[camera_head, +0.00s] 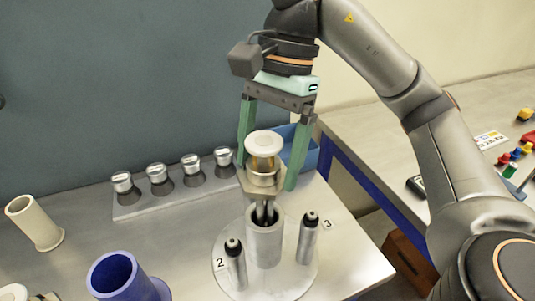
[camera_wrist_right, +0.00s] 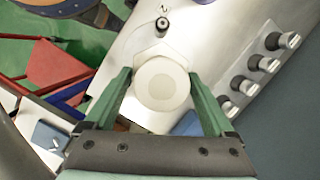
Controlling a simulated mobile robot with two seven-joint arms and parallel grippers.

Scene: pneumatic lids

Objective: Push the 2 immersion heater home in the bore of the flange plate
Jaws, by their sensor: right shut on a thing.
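The immersion heater (camera_head: 263,146) has a white round cap, a brass-coloured hexagonal body and thin metal rods below. Its cap also shows in the right wrist view (camera_wrist_right: 162,84). My right gripper (camera_head: 265,178) has long green fingers and is shut on the heater from both sides, holding it about upright. The heater stands over a grey upright tube (camera_head: 264,242) in the middle of the round flange plate (camera_head: 290,285). The rods' lower ends are at or inside the tube's dark mouth; their depth is hidden. The hexagonal body is above the rim. My left gripper is not in view.
Two dark-topped posts (camera_head: 235,265) (camera_head: 308,238) flank the tube, by labels 2 and 3. A rack (camera_head: 145,207) with several silver-capped pieces stands behind. A blue tube (camera_head: 118,275), a beige tube (camera_head: 35,223) and a blue bin (camera_head: 303,158) are around.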

